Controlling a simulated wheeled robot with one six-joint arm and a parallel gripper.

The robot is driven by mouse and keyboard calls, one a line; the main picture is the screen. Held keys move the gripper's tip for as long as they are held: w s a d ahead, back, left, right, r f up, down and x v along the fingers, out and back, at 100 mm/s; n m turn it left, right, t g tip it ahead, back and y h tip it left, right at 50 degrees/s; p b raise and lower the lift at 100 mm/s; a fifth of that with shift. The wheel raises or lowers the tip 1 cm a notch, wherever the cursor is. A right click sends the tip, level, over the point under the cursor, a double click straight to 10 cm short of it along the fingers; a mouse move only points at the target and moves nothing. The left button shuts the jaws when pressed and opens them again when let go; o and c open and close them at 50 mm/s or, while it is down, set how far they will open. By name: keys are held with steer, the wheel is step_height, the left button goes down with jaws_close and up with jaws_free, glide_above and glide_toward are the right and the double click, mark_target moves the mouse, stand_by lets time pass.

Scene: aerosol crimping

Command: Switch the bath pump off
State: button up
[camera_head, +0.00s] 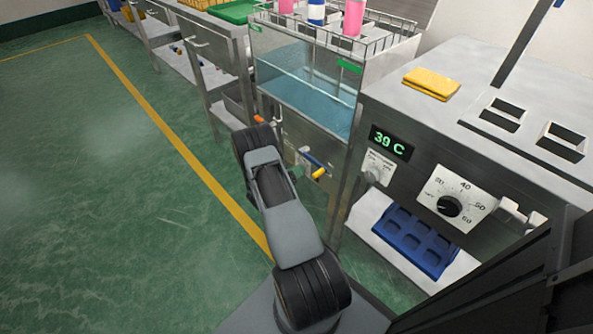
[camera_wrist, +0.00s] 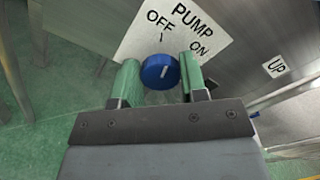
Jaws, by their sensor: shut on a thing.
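The pump switch is a round blue knob (camera_wrist: 158,73) on a white plate (camera_wrist: 190,22) marked PUMP, OFF and ON, in the wrist view. My gripper (camera_wrist: 160,66) is shut on the knob, with a green finger on each side of it. A short pale mark shows on the knob's face, roughly between the OFF and ON words; I cannot tell exactly which it points to. In the head view my arm hides much of the switch area on the front of the water bath (camera_head: 310,84).
A control panel with a 39 C display (camera_head: 391,144) and a black dial (camera_head: 448,206) stands to the right. A yellow cloth (camera_head: 431,83) lies on its top, and a blue tray (camera_head: 414,242) sits below. An UP label (camera_wrist: 277,67) is right of the switch. Green floor at left is clear.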

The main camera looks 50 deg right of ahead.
steer(key=shift+n, duration=0.8)
steer(key=shift+f+n, duration=0.1)
steer(key=shift+n, duration=0.2)
steer(key=o, duration=0.9)
steer(key=a+p, duration=0.1)
steer(key=a, duration=0.3)
steer(key=a+p, duration=0.1)
steer(key=a, duration=0.4)
steer(key=w+a+p, duration=0.1)
steer(key=a, duration=0.3)
steer(key=shift+a, duration=0.4)
